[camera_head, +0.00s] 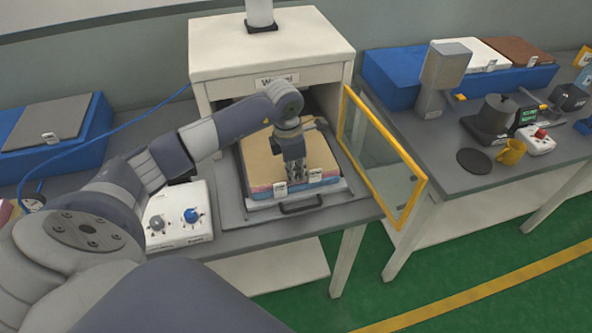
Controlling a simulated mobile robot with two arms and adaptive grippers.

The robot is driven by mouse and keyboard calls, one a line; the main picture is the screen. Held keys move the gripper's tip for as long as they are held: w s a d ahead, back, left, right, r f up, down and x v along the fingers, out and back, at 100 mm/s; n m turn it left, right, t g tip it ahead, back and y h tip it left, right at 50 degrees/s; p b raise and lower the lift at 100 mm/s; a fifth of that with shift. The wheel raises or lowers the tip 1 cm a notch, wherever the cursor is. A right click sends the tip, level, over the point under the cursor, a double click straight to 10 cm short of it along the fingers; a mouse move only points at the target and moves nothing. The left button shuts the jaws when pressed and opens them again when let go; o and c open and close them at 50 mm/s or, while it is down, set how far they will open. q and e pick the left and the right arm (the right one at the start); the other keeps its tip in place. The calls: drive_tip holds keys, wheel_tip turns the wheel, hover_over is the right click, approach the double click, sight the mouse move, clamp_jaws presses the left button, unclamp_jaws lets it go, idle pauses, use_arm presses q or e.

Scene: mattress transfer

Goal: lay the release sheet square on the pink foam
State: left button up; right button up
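A tan sheet (263,160), likely the release sheet, lies on top of a layered stack. The pink foam (262,189) shows as a thin band under its near edge, with a blue layer and a white layer below. Tags hang at the stack's front edge. My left gripper (294,179) points down over the front part of the tan sheet, close to its near edge. I cannot tell whether its fingers touch the sheet or are closed; the gripper and arm hide part of the sheet. My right gripper is not in view.
The stack sits on a grey tray (235,207) with a dark handle, at the mouth of a white cabinet (268,52). Its yellow-framed glass door (383,155) stands open at right. A knob box (177,215) is left of the tray.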

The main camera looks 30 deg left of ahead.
use_arm(q)
drive_tip(key=shift+o, duration=0.9)
drive_tip(key=shift+r, duration=0.35)
wheel_tip(320, 180, up, 12)
drive_tip(key=s+b, duration=0.1)
drive_tip(key=b, duration=0.2)
drive_tip(key=shift+s+a+f+b, duration=0.15)
drive_tip(key=shift+a+f+b, duration=0.1)
drive_tip(key=shift+a+b, duration=0.15)
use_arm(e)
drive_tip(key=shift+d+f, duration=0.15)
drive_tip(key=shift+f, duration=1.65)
use_arm(q)
drive_tip(key=shift+d, duration=0.1)
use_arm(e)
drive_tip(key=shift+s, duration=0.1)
